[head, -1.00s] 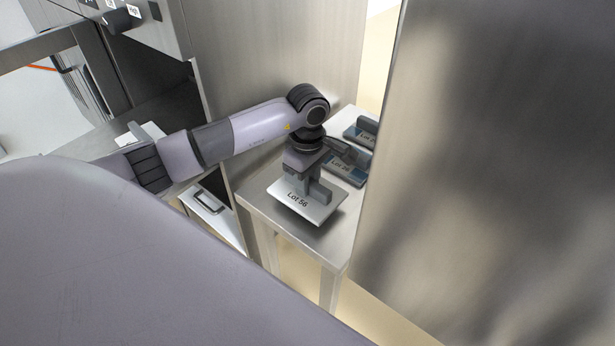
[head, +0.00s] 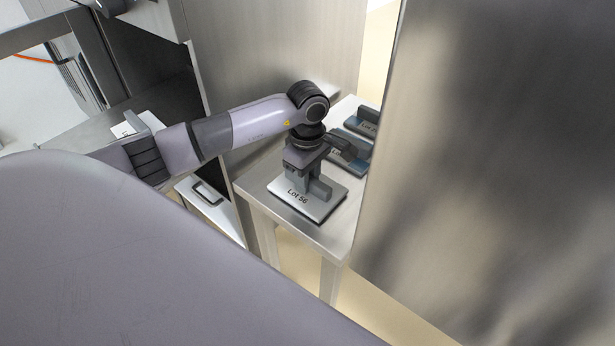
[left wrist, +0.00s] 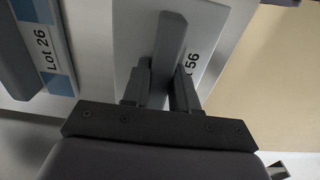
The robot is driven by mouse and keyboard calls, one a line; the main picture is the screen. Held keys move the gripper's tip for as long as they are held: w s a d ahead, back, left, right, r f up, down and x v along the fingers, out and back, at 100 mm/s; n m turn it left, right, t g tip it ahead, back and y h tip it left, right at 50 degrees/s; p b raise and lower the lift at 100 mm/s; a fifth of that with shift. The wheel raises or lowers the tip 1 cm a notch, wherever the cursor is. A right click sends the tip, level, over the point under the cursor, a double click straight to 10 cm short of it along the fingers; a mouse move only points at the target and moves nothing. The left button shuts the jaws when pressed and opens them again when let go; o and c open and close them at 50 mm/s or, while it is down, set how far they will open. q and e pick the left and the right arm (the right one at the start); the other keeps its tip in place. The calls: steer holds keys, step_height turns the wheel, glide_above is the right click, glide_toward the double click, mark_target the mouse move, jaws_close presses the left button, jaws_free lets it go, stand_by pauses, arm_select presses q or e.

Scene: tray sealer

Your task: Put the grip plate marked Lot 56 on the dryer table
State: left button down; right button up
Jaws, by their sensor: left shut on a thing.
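The grip plate marked Lot 56 (head: 322,207) is a white plate with an upright grey grip bar. It is at the front of a metal table (head: 262,205), on its top or very close above it; I cannot tell which for sure. My left gripper (head: 313,180) is over the plate and shut on its grip bar. In the left wrist view the plate (left wrist: 207,40) lies below the fingers (left wrist: 160,85), with the bar between them, and part of its label is hidden. My right gripper is not in view.
Two other dark, blue-marked grip plates (head: 348,160) stand behind on the same table. One shows in the left wrist view with the label Lot 26 (left wrist: 45,50). A large metal panel (head: 480,180) rises close on the right. Another white plate (head: 140,124) lies at the left.

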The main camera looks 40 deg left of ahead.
arm_select(q)
steer(key=shift+f, duration=0.2)
stand_by(0.5)
steer(key=c, duration=0.8)
jaws_free()
steer(key=c, duration=0.3)
steer(key=shift+r+p, duration=2.1)
steer(key=shift+r, duration=1.45)
steer(key=shift+f, duration=0.1)
